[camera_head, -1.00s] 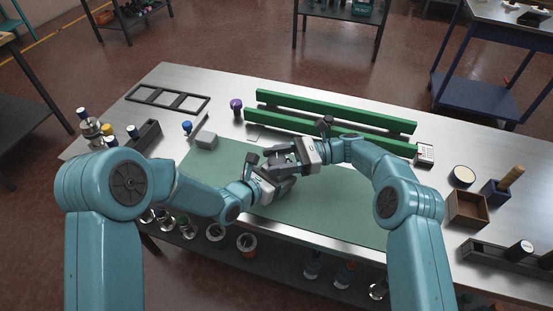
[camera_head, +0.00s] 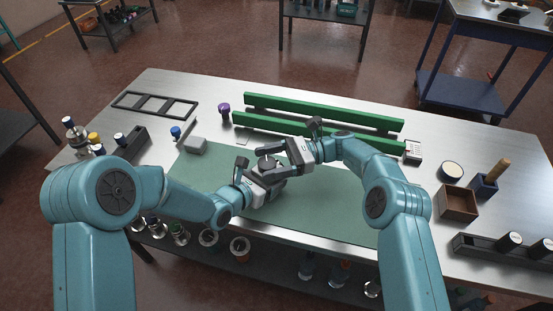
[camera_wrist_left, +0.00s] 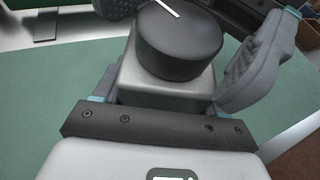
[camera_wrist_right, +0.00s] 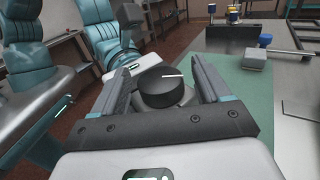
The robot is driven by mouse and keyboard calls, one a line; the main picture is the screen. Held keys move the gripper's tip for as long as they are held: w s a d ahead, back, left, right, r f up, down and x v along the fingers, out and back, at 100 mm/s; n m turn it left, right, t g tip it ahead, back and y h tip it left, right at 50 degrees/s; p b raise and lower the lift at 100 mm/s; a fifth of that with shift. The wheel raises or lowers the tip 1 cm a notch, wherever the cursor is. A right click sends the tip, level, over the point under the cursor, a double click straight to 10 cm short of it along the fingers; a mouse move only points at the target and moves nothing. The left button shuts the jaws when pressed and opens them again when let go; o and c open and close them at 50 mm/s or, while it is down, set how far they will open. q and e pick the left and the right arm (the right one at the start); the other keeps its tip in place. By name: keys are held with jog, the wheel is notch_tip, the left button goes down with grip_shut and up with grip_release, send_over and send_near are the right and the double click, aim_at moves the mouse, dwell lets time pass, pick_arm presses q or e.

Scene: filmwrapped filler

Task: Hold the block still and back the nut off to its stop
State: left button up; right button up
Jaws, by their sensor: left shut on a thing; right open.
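The nut is a round black knob with a white line on top; it shows in the left wrist view (camera_wrist_left: 180,42) and between the jaws in the right wrist view (camera_wrist_right: 164,88). It sits on a grey metal block (camera_wrist_left: 165,88). My left gripper (camera_head: 264,180) is shut on the block, one finger on each side. My right gripper (camera_head: 277,157) is open, its fingers on either side of the nut with gaps visible. In the head view the grippers hide most of the block.
A green mat (camera_head: 330,205) lies under the work. Green rails (camera_head: 320,118) run behind it. A wooden box (camera_head: 458,204) stands right. The mat's right part is clear.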

jog(key=v, duration=0.6)
jog(key=shift+d, duration=0.35)
jog(key=shift+w+r, duration=0.1)
jog(key=s+d+m+t+h, duration=0.2)
jog(key=s+m+t+h, duration=0.2)
jog(key=s+m+t, duration=0.9)
jog(key=w+a+t, duration=0.1)
jog(key=w+a, duration=0.2)
jog(key=w+a+n+t, duration=0.1)
jog(key=w+a, duration=0.2)
jog(key=w, duration=0.1)
jog(key=w+a+n+t, duration=0.1)
jog(key=w+a, duration=0.2)
jog(key=w, duration=0.1)
jog(key=shift+w+a, duration=0.15)
